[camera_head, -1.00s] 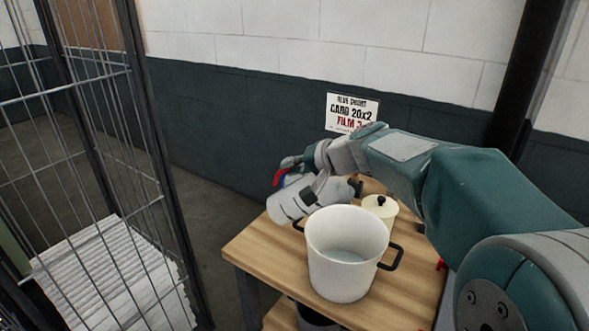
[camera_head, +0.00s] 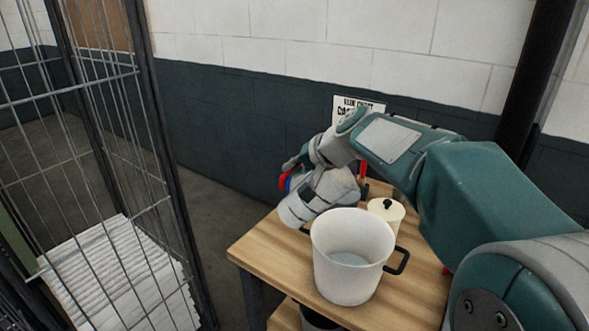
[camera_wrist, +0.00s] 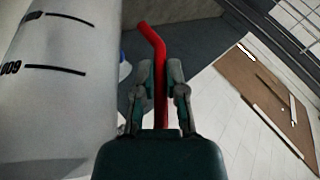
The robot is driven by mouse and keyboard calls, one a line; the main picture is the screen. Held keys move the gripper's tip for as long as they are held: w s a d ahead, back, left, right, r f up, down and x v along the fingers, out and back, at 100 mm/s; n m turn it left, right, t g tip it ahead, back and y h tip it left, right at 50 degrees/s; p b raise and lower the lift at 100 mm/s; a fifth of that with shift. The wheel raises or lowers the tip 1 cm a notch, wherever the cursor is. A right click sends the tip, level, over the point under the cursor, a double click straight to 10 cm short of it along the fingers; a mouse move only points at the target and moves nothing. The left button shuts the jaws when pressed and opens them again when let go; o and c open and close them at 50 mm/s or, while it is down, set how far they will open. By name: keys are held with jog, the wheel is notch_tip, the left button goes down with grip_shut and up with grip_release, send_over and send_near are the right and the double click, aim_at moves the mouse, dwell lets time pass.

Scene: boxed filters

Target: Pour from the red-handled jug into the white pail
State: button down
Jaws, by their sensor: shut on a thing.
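The white pail (camera_head: 345,275) stands upright on the wooden table, with black side handles and an open top. In the head view my gripper is mostly hidden behind my wrist, at the far left side of the pail. In the wrist view my gripper (camera_wrist: 160,88) is shut on the red handle (camera_wrist: 159,60) of the jug. The jug's pale body (camera_wrist: 45,85) with black graduation marks fills the left of that view. A little of the red handle (camera_head: 284,183) shows in the head view. The jug's mouth and contents are hidden.
A cream lidded pot (camera_head: 386,209) stands behind the pail on the wooden table (camera_head: 262,252). A wire cage (camera_head: 110,130) with stacked white sheets (camera_head: 118,275) is at the left. A sign (camera_head: 348,108) hangs on the wall behind.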

aim_at(295, 189)
jog(key=shift+a+f+g+h, duration=0.2)
jog(key=shift+g+h, duration=0.1)
jog(key=shift+h, duration=0.5)
jog(key=shift+f+n, duration=0.1)
jog(key=shift+n, duration=0.2)
jog(key=shift+f+h, duration=0.35)
jog(key=shift+h, duration=0.45)
jog(key=shift+f+g+h, duration=0.2)
jog(key=shift+g+h, duration=0.1)
jog(key=shift+h, duration=0.2)
jog(key=shift+d+f+n+g+h, duration=0.2)
jog(key=shift+f+h, duration=0.2)
jog(key=shift+h, duration=0.1)
jog(key=shift+d+f+n+g+h, duration=0.2)
jog(key=shift+f+h, duration=0.2)
jog(key=shift+h, duration=0.1)
